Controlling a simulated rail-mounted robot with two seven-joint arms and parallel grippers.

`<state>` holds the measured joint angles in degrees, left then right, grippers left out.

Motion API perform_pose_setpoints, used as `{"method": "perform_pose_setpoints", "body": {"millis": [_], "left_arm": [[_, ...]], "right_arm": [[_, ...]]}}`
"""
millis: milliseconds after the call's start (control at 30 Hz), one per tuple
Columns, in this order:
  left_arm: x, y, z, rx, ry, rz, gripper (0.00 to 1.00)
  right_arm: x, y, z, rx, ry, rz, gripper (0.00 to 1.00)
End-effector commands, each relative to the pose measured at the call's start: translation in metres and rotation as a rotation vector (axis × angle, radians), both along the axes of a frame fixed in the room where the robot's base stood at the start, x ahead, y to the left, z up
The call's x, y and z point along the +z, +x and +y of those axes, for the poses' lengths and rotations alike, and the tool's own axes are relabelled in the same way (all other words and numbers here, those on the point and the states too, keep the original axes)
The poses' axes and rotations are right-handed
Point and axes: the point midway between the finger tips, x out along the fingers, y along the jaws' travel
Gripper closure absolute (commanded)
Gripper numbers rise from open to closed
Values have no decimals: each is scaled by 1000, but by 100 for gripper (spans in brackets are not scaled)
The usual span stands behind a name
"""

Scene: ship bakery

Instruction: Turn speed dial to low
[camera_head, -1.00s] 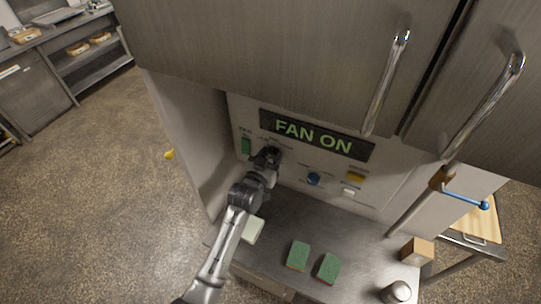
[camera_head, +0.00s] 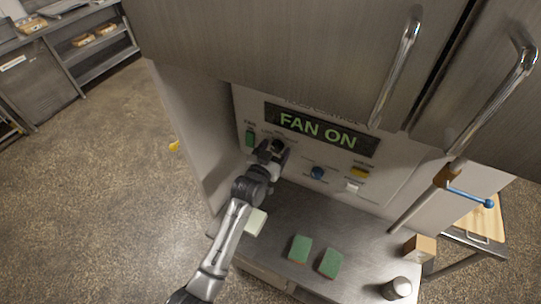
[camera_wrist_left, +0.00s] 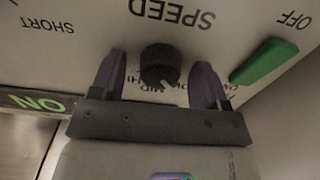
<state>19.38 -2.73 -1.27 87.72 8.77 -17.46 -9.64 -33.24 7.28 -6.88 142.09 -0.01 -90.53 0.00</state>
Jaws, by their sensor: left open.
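The speed dial (camera_wrist_left: 160,65) is a black round knob under the word SPEED, which shows upside down in the left wrist view. A pale pointer mark on it points to the lower right of that view, near partly hidden lettering; I cannot tell the exact setting. My left gripper (camera_wrist_left: 158,82) is open, with one purple-grey finger on each side of the dial. Small gaps show between the fingers and the knob. In the head view the left gripper (camera_head: 272,150) is at the panel, partly covering the dial (camera_head: 279,145). My right gripper is not in view.
A green switch (camera_wrist_left: 263,62) sits close beside one finger. The panel also has a lit FAN ON display (camera_head: 318,126), a blue knob (camera_head: 317,173), a yellow button (camera_head: 360,171) and a white switch (camera_head: 352,188). Green sponges (camera_head: 300,249) lie on the steel shelf below.

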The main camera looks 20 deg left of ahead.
Motion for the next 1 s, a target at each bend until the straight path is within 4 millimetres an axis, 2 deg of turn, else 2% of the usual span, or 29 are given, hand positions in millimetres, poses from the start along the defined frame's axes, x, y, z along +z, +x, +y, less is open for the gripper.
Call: {"method": "perform_pose_setpoints", "body": {"millis": [167,700,1000], "left_arm": [[-2,-15,1,0,0,1,31],[-2,-111,9,0,0,1,31],[-1,-135,11,0,0,2,31]], "right_arm": [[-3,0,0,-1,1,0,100],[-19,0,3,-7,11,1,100],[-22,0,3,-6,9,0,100]]}}
